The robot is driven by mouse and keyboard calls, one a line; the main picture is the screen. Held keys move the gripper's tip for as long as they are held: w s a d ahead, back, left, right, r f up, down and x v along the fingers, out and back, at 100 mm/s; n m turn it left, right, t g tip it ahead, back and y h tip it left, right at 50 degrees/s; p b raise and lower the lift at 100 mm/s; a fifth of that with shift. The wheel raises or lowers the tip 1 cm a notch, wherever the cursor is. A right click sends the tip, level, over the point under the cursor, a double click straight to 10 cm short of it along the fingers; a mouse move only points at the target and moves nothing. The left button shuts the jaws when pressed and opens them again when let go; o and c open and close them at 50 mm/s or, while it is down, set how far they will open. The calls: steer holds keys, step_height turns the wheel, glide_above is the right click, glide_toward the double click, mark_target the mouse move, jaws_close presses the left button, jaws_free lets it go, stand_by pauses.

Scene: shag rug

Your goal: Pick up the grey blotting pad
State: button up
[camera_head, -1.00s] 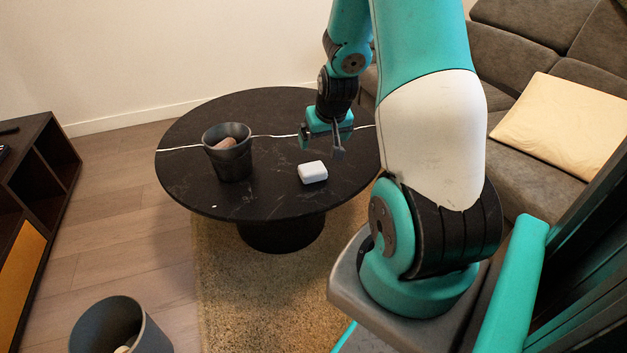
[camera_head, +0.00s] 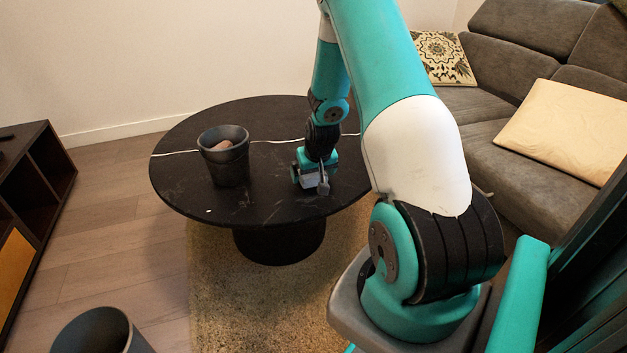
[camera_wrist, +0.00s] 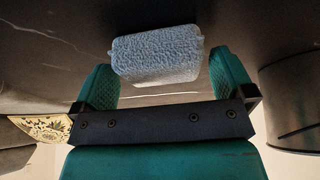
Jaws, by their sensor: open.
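The blotting pad (camera_head: 311,179) is a small pale grey block on the round black table. In the wrist view the pad (camera_wrist: 157,55) looks blue-grey and rough-textured, and it lies between the two teal fingers. My gripper (camera_head: 309,185) is low over the table at the pad and partly hides it in the head view. In the wrist view my gripper (camera_wrist: 163,80) is open, with a gap showing on each side of the pad. I cannot tell how far down the fingers reach beside it.
A black pot (camera_head: 226,160) with a brownish thing inside stands on the table (camera_head: 262,203) to the left; the pot also shows in the wrist view (camera_wrist: 292,100). A dark bin (camera_head: 98,332) is at the bottom left. A grey sofa (camera_head: 470,170) is on the right.

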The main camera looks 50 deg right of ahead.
steer(key=shift+w+d+f, duration=0.1)
steer(key=shift+w+f, duration=0.05)
steer(key=shift+f, duration=0.35)
steer(key=shift+r, duration=0.1)
steer(key=c, duration=0.8)
step_height(320, 180, up, 20)
steer(key=p, duration=0.6)
steer(key=shift+p, duration=0.35)
